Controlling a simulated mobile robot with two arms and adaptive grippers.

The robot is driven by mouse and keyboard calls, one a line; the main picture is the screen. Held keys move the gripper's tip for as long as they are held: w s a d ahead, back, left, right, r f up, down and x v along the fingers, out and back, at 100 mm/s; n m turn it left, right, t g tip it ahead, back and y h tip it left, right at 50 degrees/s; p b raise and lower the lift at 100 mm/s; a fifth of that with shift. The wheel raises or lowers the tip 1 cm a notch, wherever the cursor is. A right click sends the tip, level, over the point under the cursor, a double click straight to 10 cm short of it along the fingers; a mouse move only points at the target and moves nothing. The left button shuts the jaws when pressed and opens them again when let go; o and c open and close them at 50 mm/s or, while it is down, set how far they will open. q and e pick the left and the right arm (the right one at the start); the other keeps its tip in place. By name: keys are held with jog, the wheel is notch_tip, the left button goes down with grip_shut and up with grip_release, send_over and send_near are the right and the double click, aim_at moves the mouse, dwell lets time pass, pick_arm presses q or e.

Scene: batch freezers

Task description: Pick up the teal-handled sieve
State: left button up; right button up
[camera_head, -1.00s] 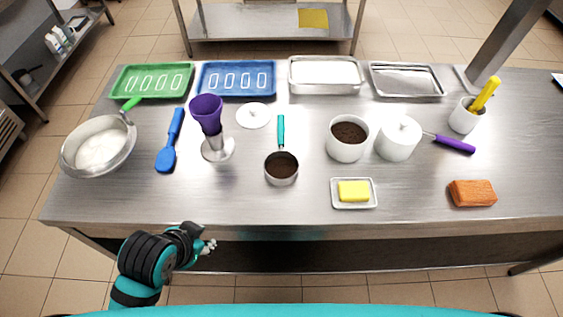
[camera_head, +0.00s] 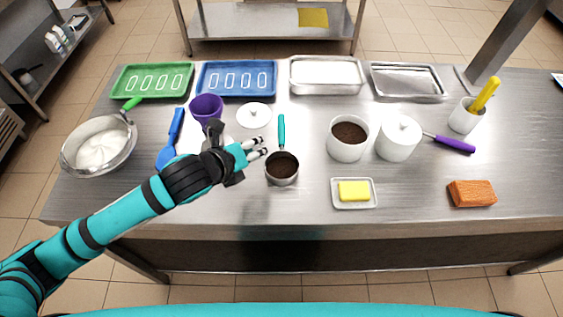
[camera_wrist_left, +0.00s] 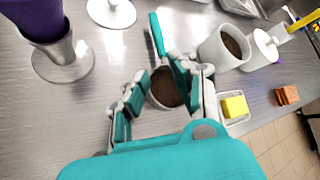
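The teal-handled sieve (camera_head: 282,168) is a small round metal cup with dark brown contents, standing on the steel table. Its teal handle (camera_head: 281,130) points away toward the back. My left gripper (camera_head: 258,147) reaches in from the left, with its fingertips just left of the sieve, near where handle and cup join. In the left wrist view the fingers of my left gripper (camera_wrist_left: 158,82) are spread, with nothing held. The teal handle (camera_wrist_left: 156,34) shows beyond the fingertips there, and the cup (camera_wrist_left: 166,90) is partly hidden behind the fingers. My right gripper is not in view.
A purple cup (camera_head: 206,110) on a metal stand and a white lid (camera_head: 254,115) are close to the left arm. A white pot (camera_head: 347,148) with dark contents and a butter dish (camera_head: 354,204) are to the right. Trays line the back.

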pick_arm(q)
jog(key=p, duration=0.2)
send_near(280, 139)
jog(key=x, duration=0.5)
jog(key=shift+w+r, duration=0.1)
jog(key=p+x, duration=0.1)
jog(key=x, duration=0.3)
jog(key=shift+w+d+f, duration=0.2)
jog(key=shift+w+f, duration=0.2)
jog(key=shift+f, duration=0.15)
grip_shut()
